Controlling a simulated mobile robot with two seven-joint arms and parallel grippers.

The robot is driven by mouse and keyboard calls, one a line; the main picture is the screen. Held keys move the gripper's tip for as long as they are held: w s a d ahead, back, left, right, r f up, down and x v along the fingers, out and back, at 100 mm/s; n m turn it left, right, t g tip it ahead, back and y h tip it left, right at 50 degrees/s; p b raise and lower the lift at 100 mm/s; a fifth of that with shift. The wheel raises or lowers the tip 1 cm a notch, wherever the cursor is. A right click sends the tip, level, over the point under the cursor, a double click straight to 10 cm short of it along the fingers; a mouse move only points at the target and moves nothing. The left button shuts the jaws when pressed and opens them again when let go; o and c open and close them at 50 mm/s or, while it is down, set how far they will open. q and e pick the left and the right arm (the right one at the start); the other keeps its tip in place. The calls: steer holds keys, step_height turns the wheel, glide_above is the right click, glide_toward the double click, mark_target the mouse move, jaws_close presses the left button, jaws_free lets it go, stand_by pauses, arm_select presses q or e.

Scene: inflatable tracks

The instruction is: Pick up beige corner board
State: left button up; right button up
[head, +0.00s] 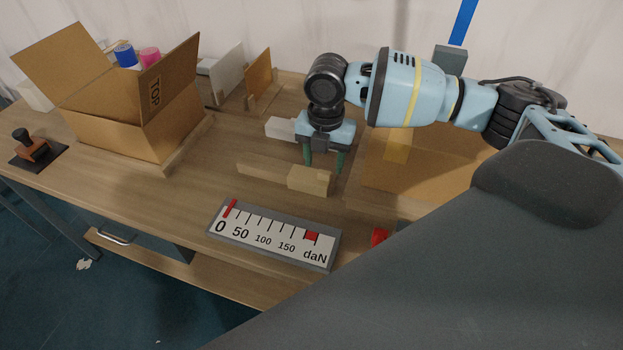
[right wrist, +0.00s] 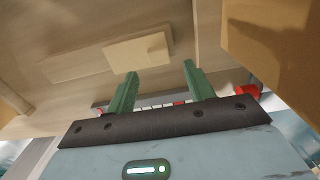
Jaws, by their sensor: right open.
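A beige block-like piece (head: 311,180), which looks like the corner board, lies on the wooden table (head: 190,195). A thin, darker tan strip (head: 262,168) extends to its left; I cannot tell whether the two are joined. The piece also shows in the right wrist view (right wrist: 138,50), beyond the fingertips. My right gripper (head: 324,162) points down just behind and above the piece in the head view. Its green fingers are apart with nothing between them, also in the right wrist view (right wrist: 159,72). My left gripper is not in view.
An open cardboard box (head: 120,130) stands at the left, near a stamp (head: 32,145). A whitish block (head: 281,128) lies behind my gripper. Upright boards (head: 258,72) stand at the back. A daN scale plate (head: 272,236) lies at the front; a cardboard surface (head: 400,180) is right.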

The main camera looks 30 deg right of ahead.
mark_target(323, 175)
step_height(323, 175, down, 4)
steer(key=shift+d+f, duration=0.1)
steer(key=shift+c, duration=0.3)
steer(key=c, duration=1)
steer(key=shift+w+r, duration=0.1)
steer(key=shift+r, duration=0.15)
